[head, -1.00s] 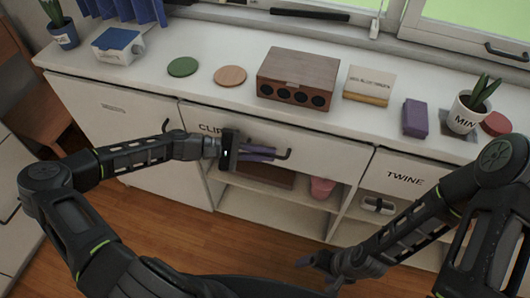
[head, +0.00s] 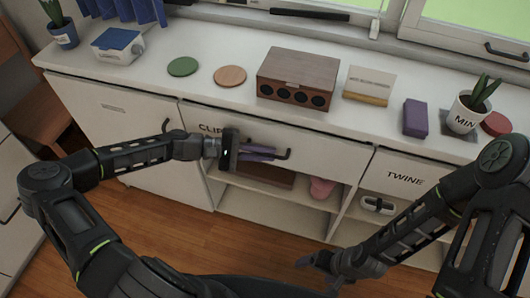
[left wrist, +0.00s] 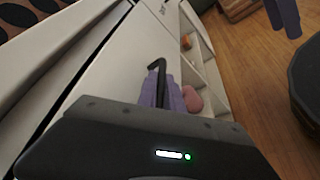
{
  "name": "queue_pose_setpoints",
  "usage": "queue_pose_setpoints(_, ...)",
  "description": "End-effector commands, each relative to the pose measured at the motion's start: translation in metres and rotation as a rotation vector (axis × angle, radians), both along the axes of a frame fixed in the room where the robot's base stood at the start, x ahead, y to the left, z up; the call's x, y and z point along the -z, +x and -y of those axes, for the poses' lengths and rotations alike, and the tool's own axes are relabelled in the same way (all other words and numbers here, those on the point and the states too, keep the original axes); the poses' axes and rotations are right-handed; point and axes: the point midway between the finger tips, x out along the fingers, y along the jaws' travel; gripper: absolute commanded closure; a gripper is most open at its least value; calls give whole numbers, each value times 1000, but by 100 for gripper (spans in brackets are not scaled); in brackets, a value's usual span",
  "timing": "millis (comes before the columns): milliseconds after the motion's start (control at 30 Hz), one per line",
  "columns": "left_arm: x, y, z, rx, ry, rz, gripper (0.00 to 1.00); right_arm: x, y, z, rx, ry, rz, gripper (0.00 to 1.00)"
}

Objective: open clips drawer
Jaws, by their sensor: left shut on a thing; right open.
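The clips drawer (head: 327,149) is the wide white front under the counter, its label partly hidden by my left gripper. Its black bar handle (head: 286,155) runs across the front; the right end shows past my fingers. My left gripper (head: 270,153) is shut on this handle, its purple-grey fingers reaching along it. In the left wrist view the handle (left wrist: 161,64) sticks out beyond the fingers (left wrist: 163,92). No clear opening of the drawer shows in the head view. My right gripper (head: 308,260) is open and empty, low in front of the cabinet.
Open shelves below hold a pink cup (head: 321,188). The twine drawer (head: 402,178) is to the right, a white cabinet door (head: 115,122) to the left. A wooden speaker-like box (head: 298,78) stands on the counter above. The floor (head: 235,235) in front is clear.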

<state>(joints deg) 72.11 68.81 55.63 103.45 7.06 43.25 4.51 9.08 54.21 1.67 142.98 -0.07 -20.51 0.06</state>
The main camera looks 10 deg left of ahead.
Motion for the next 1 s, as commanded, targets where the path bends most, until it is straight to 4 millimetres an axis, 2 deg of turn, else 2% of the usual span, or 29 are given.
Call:
queue_pose_setpoints(267,0,-1,-1,-1,1,0,100,-1,0,0,0,0,0,16)
queue_pose_setpoints(467,-2,-14,-2,-1,1,-2,100,-8,0,0,0,0,0,16)
queue_pose_setpoints(667,-4,-45,-4,-2,-1,-5,100,-24,0,0,0,0,-1,16)
queue_pose_setpoints(1000,-5,-123,-9,-4,0,-5,100,-57,-1,0,-1,1,-4,16)
